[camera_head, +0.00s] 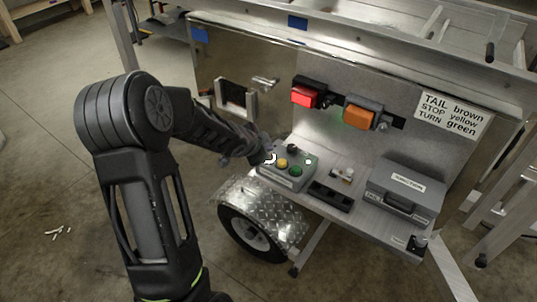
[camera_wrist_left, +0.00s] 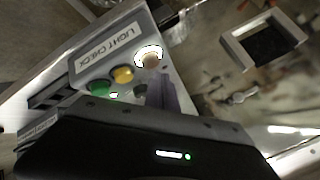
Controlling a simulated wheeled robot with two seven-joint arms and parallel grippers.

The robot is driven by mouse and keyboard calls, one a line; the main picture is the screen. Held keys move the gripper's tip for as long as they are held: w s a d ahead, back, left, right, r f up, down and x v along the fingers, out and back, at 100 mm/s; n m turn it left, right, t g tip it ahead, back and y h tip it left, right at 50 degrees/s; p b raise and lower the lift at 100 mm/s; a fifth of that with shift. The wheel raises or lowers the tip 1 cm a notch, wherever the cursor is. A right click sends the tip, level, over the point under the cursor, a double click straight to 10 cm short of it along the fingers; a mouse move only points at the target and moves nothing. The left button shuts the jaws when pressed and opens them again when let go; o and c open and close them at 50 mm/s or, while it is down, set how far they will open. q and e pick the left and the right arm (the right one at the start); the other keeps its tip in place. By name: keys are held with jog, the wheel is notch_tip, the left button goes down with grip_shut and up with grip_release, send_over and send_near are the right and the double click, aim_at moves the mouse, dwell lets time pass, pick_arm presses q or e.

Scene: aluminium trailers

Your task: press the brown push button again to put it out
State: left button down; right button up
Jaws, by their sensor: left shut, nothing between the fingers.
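The grey control box (camera_head: 287,174) sits on the trailer's shelf; its label reads LIGHT CHECK in the left wrist view (camera_wrist_left: 108,42). The brown push button (camera_wrist_left: 150,58) has a bright white lit ring; in the head view part of this ring (camera_head: 271,159) shows beside my gripper. Yellow (camera_head: 282,163) and green (camera_head: 296,171) buttons stand beside it. My left gripper (camera_head: 262,155) is shut and empty at the box's left end. In the left wrist view its fingers (camera_wrist_left: 165,88) point at the brown button. I cannot tell whether they touch it. My right gripper is not in view.
A red lamp (camera_head: 304,97) glows on the panel above; an orange lamp (camera_head: 358,117) is beside it. A sign (camera_head: 451,113) reads TAIL brown, STOP yellow, TURN green. A grey case (camera_head: 404,190) and a black tray (camera_head: 331,196) sit right of the box.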

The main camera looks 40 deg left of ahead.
pick_arm(q)
jog(key=shift+f+b, duration=0.4)
jog(key=shift+f, duration=0.05)
jog(key=shift+f, duration=0.3)
dwell(0.6)
jog(key=shift+r, duration=0.15)
jog(key=shift+r+p, duration=0.55)
jog(key=shift+r, duration=0.1)
notch_tip(320, 180, up, 6)
jog(key=p, duration=0.6)
